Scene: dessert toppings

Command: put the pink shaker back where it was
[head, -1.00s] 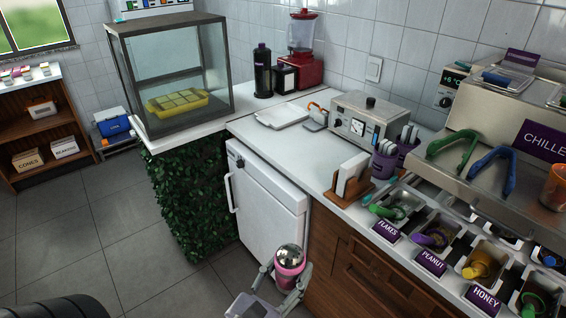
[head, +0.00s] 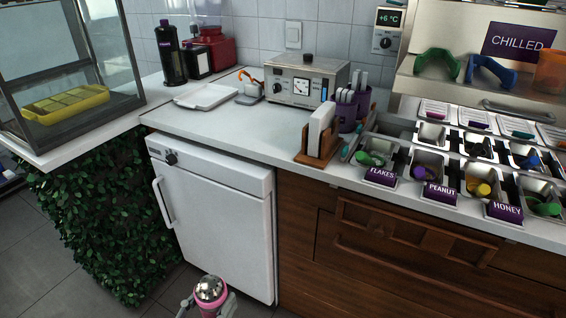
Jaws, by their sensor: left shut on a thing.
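The pink shaker (head: 210,291) with a shiny domed metal top is at the bottom of the head view, in front of the white fridge. My left gripper (head: 209,303) is shut around it, with a grey finger on each side. The shaker looks upright, and its lower part is cut off by the picture's edge. It is held lower than the counter top. My right gripper is not in view.
The white counter (head: 225,125) has a clear stretch in front of the metal appliance (head: 293,80) and white tray (head: 205,97). A napkin holder (head: 318,135) and topping bins (head: 428,163) stand right. A glass case (head: 110,45) stands left, above a leafy panel (head: 95,215).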

